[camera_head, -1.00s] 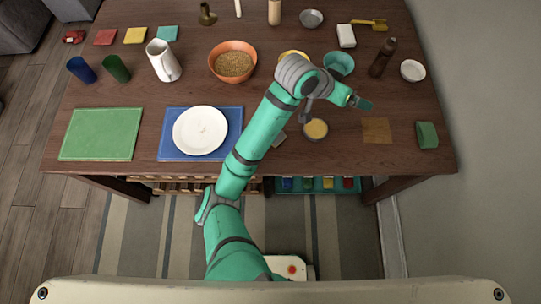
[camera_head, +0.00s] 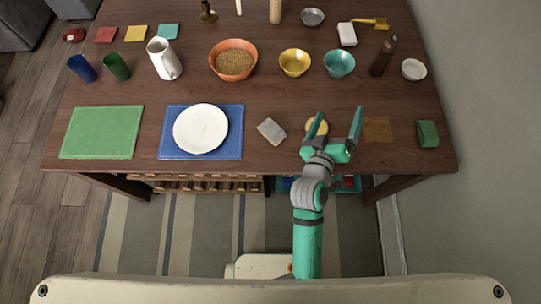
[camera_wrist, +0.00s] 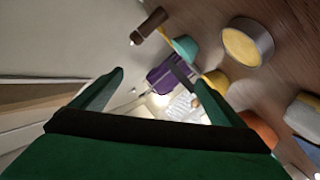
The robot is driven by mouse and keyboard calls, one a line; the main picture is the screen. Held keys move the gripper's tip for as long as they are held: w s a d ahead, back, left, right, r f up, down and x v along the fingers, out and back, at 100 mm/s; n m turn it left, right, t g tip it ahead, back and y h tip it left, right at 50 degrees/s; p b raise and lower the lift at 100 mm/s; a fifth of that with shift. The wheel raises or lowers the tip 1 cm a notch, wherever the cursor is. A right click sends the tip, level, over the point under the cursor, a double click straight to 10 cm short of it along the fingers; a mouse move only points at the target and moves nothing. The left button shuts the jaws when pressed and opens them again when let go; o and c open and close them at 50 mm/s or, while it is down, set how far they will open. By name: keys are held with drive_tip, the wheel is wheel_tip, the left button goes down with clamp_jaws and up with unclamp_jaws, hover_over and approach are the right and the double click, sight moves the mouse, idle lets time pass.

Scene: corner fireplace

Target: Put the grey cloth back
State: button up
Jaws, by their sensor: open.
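I cannot make out a plain grey cloth for sure in either view. A small grey block with a yellowish side (camera_head: 271,130) lies on the table right of the blue mat; it also shows at the right edge of the wrist view (camera_wrist: 304,115). My gripper (camera_head: 337,118) is open and empty, over the table's front part, right of that block. Its fingers point towards the back of the table. The left finger partly hides a round tin with yellow contents (camera_head: 313,127). A flat brown square (camera_head: 377,129) lies just right of the fingers.
A green block (camera_head: 428,134) lies at the table's right. Yellow (camera_head: 295,62) and teal (camera_head: 339,64) bowls and a brown bottle (camera_head: 384,56) stand behind my gripper. A white plate (camera_head: 201,128) sits on the blue mat (camera_head: 233,148). The green mat (camera_head: 102,132) is bare.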

drive_tip(key=s+a+f+n+y, duration=0.1)
drive_tip(key=s+a+f+y, duration=0.45)
drive_tip(key=s+a, duration=0.65)
drive_tip(key=s+a+r+m+y, duration=0.1)
drive_tip(key=s+a+m, duration=0.3)
drive_tip(key=s, duration=1.1)
drive_tip(key=a+r, duration=0.1)
drive_tip(key=a, duration=0.2)
drive_tip(key=shift+s+t, duration=0.3)
drive_tip(key=shift+s, duration=0.05)
